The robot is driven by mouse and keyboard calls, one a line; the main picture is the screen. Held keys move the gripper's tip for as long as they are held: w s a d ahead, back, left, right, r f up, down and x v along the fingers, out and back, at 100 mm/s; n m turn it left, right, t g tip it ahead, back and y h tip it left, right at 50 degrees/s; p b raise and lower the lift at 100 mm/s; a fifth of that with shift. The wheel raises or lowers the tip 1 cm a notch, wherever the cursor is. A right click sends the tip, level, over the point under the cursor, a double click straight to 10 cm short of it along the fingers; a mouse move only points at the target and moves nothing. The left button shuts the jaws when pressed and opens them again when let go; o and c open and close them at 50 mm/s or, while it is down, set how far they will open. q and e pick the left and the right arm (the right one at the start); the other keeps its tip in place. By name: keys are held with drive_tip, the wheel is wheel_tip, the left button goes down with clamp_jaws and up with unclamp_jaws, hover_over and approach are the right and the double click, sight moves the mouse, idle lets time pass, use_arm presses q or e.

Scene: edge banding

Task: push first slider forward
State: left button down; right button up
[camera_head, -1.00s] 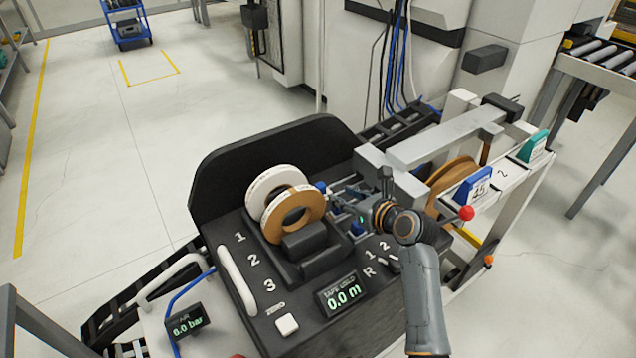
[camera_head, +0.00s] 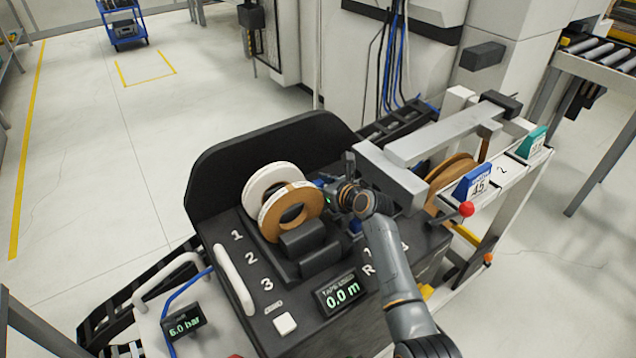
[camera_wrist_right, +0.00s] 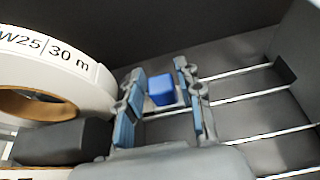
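A small blue slider (camera_wrist_right: 162,90) sits on a thin metal rail in the right wrist view. My right gripper (camera_wrist_right: 161,76) is open, with one finger on each side of this slider. The slider lies between the fingertips; I cannot tell whether either finger touches it. In the head view my right gripper (camera_head: 335,188) is over the rails, just right of the tape rolls, and its wrist hides part of them. A second blue slider (camera_head: 355,227) shows partly below the wrist. My left gripper is not in view.
A white tape roll (camera_head: 268,180) and a brown-faced roll (camera_head: 291,211) stand close left of my right gripper. A grey beam (camera_head: 392,181) is close on its right. A black back panel (camera_head: 265,150) rises behind. The display (camera_head: 341,292) reads 0.0 m.

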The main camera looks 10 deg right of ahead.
clamp_jaws()
drive_tip(key=w+d, duration=0.1)
drive_tip(key=d, duration=0.1)
drive_tip(key=w+d, duration=0.1)
drive_tip(key=d, duration=0.2)
drive_tip(key=w+d, duration=0.1)
drive_tip(key=d, duration=0.2)
drive_tip(key=shift+w+d, duration=0.25)
drive_tip(key=shift+r, duration=0.1)
unclamp_jaws()
drive_tip(key=shift+d, duration=0.15)
